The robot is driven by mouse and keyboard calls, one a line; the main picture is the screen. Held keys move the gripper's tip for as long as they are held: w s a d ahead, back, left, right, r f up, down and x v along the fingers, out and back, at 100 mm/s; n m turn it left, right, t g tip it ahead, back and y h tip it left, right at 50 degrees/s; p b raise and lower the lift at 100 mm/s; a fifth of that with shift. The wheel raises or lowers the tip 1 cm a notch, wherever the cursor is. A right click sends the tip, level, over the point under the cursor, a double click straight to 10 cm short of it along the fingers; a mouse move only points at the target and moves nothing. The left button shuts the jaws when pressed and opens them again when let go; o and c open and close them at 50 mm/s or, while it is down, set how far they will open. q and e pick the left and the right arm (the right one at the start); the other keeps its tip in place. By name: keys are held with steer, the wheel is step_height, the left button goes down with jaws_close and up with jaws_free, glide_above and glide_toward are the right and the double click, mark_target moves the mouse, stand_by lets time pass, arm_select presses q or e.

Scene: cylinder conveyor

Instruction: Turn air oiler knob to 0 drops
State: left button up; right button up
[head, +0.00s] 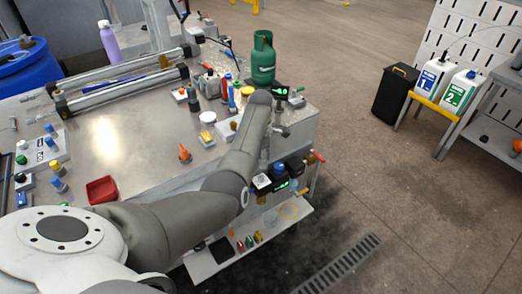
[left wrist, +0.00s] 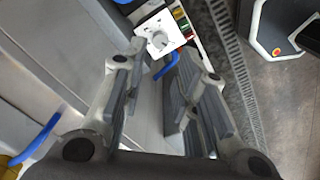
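My left arm reaches over the right end of the bench. Its gripper (head: 272,143) is partly hidden by the arm in the head view, just above a row of small dark air units (head: 292,168). In the left wrist view the gripper (left wrist: 162,95) is open, its two fingers apart with nothing between the pads. Beyond the fingertips is a white block with a round pale knob (left wrist: 158,40), with a blue handle (left wrist: 167,65) beside it. A white-topped unit (head: 262,182) shows in the head view. I cannot tell which part is the oiler knob. My right gripper is not in view.
A green gas bottle (head: 263,60) stands on the bench's far right corner. A red tray (head: 101,190) and an orange cone (head: 184,152) are on the bench top. A low shelf (head: 240,250) holds small coloured parts.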

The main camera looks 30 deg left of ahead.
arm_select(q)
step_height(320, 180, up, 4)
steer(key=shift+f, duration=0.25)
stand_by(0.4)
